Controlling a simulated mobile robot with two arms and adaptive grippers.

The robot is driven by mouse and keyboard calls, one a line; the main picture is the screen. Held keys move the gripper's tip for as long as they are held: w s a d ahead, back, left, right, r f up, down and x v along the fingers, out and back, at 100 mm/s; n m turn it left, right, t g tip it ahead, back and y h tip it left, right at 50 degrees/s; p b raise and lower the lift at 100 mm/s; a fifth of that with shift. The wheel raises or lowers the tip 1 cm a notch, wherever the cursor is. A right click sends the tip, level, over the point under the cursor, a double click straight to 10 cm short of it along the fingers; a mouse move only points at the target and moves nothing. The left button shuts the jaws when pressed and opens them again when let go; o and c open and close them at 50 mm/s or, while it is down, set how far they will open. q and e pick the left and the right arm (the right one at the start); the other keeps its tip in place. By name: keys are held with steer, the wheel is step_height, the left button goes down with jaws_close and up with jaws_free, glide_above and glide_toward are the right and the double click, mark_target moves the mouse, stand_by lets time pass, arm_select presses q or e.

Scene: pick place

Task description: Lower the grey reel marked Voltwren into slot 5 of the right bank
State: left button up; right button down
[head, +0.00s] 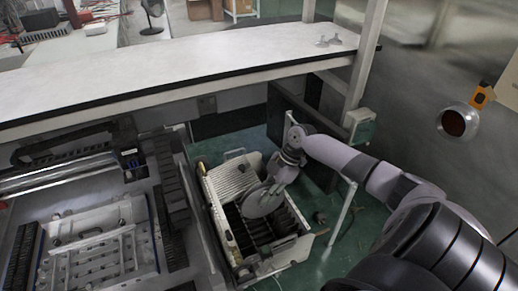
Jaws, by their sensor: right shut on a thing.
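A grey disc-shaped reel (263,202) is in my right gripper (275,186), tilted, over the open part of a slotted box. The marking on the reel is too small to read. My right gripper is shut on the reel near its upper right edge. The box (304,243) has a light frame, and dark dividers form several narrow slots under and in front of the reel. I cannot tell the slot numbers, or whether the reel's lower edge is inside a slot. My left gripper is not in view.
A ribbed light panel (228,180) covers the box's back left part. A machine with a metal plate (100,245) stands at the left. A long white bench (170,78) runs behind. A thin pale post (343,212) stands right of the box on green floor.

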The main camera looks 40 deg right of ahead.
mark_target(266, 210)
step_height(266, 210, down, 2)
steer(key=shift+w, duration=0.1)
step_height(266, 210, down, 2)
steer(key=shift+a+f+b, duration=0.1)
steer(key=shift+f+b, duration=0.05)
steer(key=shift+b, duration=1.1)
steer(key=shift+f, duration=0.15)
steer(key=shift+f+b, duration=1.2)
steer(key=shift+f, duration=0.45)
steer(key=shift+f, duration=0.2)
steer(key=shift+f+b, duration=1.1)
steer(key=shift+f, duration=0.05)
